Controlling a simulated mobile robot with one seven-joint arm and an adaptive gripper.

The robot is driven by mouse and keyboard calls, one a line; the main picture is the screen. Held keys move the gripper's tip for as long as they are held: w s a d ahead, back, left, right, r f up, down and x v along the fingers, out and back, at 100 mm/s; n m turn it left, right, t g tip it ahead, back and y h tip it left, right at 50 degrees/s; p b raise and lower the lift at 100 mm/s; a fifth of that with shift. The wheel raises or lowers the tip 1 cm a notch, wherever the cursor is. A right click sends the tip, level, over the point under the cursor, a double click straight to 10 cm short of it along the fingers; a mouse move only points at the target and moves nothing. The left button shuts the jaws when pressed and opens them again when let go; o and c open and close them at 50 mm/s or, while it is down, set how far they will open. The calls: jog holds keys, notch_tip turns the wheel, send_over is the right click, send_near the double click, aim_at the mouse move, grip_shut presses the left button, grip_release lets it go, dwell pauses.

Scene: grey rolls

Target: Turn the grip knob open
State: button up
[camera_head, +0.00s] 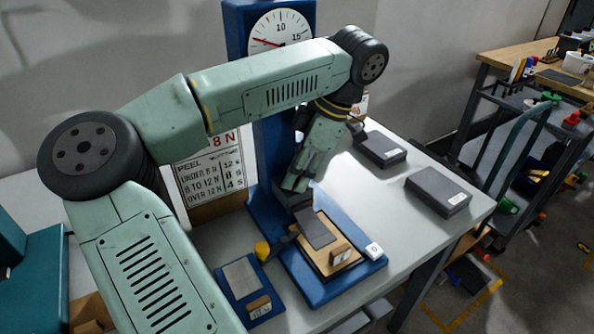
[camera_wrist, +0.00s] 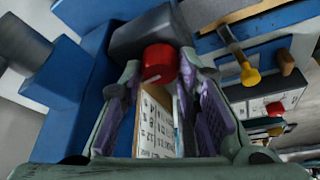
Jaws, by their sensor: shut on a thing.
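The grip knob (camera_wrist: 160,62) is red, with a small white mark, on the front of a dark grey clamp block (camera_wrist: 146,32) in the wrist view. My gripper (camera_wrist: 163,74) has its purple-padded fingers on either side of the knob and is shut on it. In the head view my gripper (camera_head: 297,183) points down at the clamp block (camera_head: 292,200) on the blue tester (camera_head: 262,206); the knob is hidden there behind the fingers. Whether the clamp's jaws are apart cannot be told.
A dial gauge (camera_head: 281,33) tops the blue column. A yellow-ended lever (camera_head: 263,250) and a wooden plate (camera_head: 318,262) with a dark sheet (camera_head: 315,229) lie in front. Dark boxes (camera_head: 438,190) sit at the right; a printed chart (camera_head: 209,168) stands behind my arm.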

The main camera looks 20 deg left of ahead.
dwell(0.4)
jog(key=o, duration=1.2)
jog(key=shift+c, duration=0.2)
jog(key=shift+r, duration=0.15)
jog(key=v, duration=0.7)
jog(key=shift+d+r, duration=0.1)
jog(key=shift+d, duration=0.1)
